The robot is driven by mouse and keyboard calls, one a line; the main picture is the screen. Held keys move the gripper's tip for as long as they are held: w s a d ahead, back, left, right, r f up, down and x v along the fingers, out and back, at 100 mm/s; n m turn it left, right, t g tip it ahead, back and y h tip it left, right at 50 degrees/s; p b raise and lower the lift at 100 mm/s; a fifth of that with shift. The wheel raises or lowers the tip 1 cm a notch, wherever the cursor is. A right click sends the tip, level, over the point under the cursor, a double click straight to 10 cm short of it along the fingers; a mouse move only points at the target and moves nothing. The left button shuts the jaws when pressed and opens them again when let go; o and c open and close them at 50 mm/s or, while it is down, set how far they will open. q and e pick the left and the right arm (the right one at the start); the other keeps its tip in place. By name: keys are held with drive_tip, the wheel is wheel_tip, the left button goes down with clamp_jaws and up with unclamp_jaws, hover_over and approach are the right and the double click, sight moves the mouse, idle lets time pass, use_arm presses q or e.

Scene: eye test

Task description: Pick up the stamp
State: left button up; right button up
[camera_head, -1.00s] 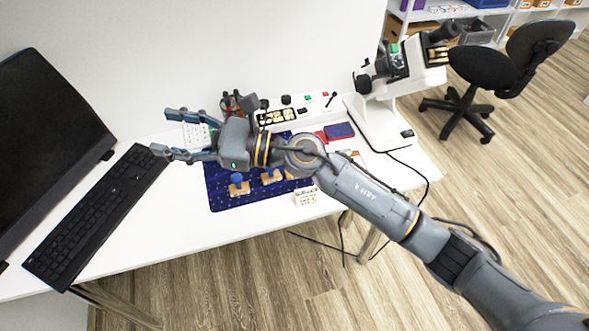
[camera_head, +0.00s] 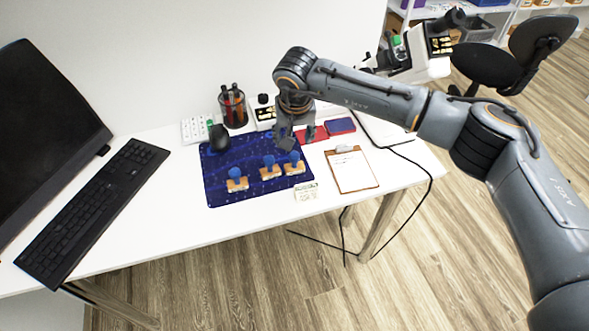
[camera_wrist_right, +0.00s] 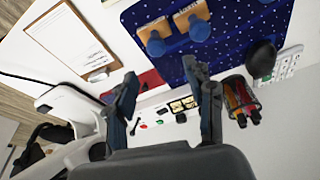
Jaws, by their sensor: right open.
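Three stamps with blue knobs and wooden bases stand upright in a row on the dark blue mat (camera_head: 225,195): a left stamp (camera_head: 237,182), a middle stamp (camera_head: 269,170) and a right stamp (camera_head: 294,166). My right gripper (camera_head: 298,138) points down behind the right stamp, over the mat's back right part, apart from the stamps. In the right wrist view, the open, empty right gripper (camera_wrist_right: 160,72) has two stamps beyond its fingertips, the right stamp (camera_wrist_right: 155,42) and the middle stamp (camera_wrist_right: 198,28). My left gripper is not in view.
A black mouse (camera_head: 218,139) lies on the mat's back left. A pen holder (camera_head: 232,106), a red pad (camera_head: 312,134) and a blue pad (camera_head: 340,126) are behind. A clipboard (camera_head: 352,172) and small white block (camera_head: 306,192) lie right. A keyboard (camera_head: 92,212) is left.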

sight(295, 154)
drive_tip(key=b+x, duration=0.1)
drive_tip(key=x, duration=0.2)
drive_tip(key=shift+s+f, duration=0.1)
drive_tip(key=shift+f, duration=0.4)
wheel_tip(295, 154, down, 4)
drive_tip(key=shift+d+r+b, duration=0.1)
drive_tip(key=shift+d+b, duration=0.05)
drive_tip(key=shift+b, duration=0.6)
drive_tip(key=shift+w+f, duration=0.2)
drive_tip(key=shift+w, duration=0.05)
clamp_jaws()
